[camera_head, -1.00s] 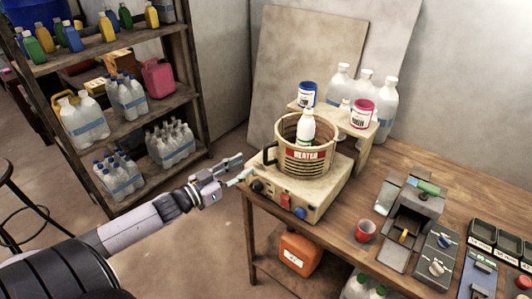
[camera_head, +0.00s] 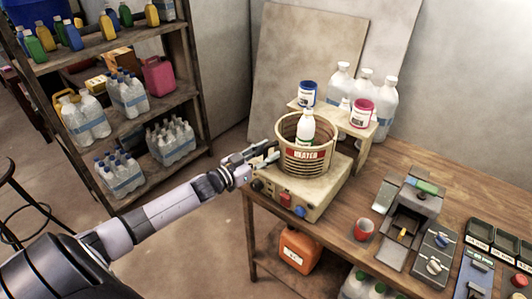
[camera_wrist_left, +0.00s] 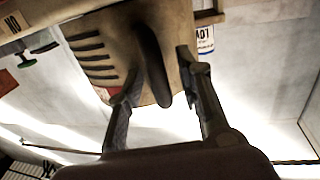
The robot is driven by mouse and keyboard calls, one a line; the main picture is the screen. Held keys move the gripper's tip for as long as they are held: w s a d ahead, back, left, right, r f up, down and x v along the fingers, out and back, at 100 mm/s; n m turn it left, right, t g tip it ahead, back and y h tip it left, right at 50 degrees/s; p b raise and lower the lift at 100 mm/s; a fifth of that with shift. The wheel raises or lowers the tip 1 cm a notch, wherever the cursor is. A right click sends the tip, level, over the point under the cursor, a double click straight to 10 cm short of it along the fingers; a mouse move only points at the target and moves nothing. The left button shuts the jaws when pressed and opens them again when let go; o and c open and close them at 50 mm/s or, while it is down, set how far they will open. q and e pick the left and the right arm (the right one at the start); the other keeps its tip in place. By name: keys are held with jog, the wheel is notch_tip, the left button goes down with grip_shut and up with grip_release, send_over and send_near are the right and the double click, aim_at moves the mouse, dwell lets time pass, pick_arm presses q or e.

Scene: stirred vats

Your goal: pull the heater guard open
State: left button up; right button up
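The heater guard (camera_head: 290,160) is a beige slotted round basket with a red HEATER label, standing on a beige heater base (camera_head: 310,203). A white bottle with a green label (camera_head: 306,127) stands inside it. My left gripper (camera_head: 266,152) is at the guard's left side, where it covers most of the handle. In the left wrist view the dark handle (camera_wrist_left: 154,68) of the guard lies between the two spread fingers of my left gripper (camera_wrist_left: 160,72). There is a visible gap to the right finger; contact with the left finger is unclear. My right gripper is not in view.
A small wooden stand (camera_head: 361,145) with a blue-labelled jar (camera_head: 307,94) and a pink-lidded jar (camera_head: 361,113) is behind the guard. A shelf (camera_head: 165,107) stands at the left.

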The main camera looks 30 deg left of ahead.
pick_arm(q)
jog(key=shift+c, duration=0.5)
grip_shut()
dwell(0.3)
